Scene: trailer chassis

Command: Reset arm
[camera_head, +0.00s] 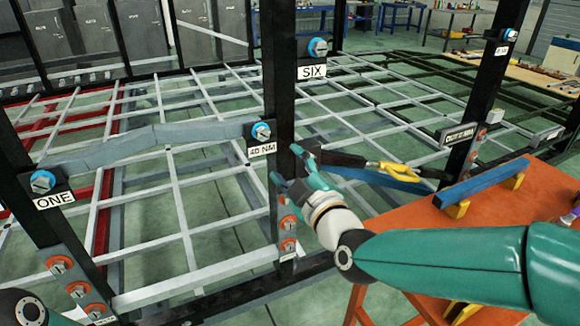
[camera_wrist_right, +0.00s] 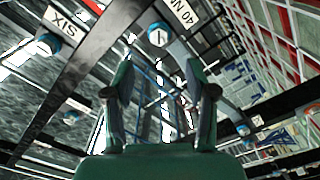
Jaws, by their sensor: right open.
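My right arm comes in from the right in the head view, teal with a pale wrist. Its gripper (camera_head: 290,168) is in front of the black middle post (camera_head: 280,90), near the blue-headed bolt (camera_head: 261,131) above the "40 NM" label (camera_head: 262,149). In the right wrist view the two fingers of my right gripper (camera_wrist_right: 160,85) stand wide apart with nothing between them. The bolt (camera_wrist_right: 158,34) shows beyond the fingertips. Whether the gripper touches the post is unclear. A piece of my left arm shows at the lower left of the head view; its gripper is out of frame.
Blue bolts labelled "ONE" (camera_head: 42,181) and "SIX" (camera_head: 318,47) sit on the frame. An orange table (camera_head: 500,218) with a blue bar (camera_head: 482,183) stands at the right. A yellow-and-black tool (camera_head: 395,170) shows behind my right gripper. The grey lattice (camera_head: 200,200) lies beyond.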

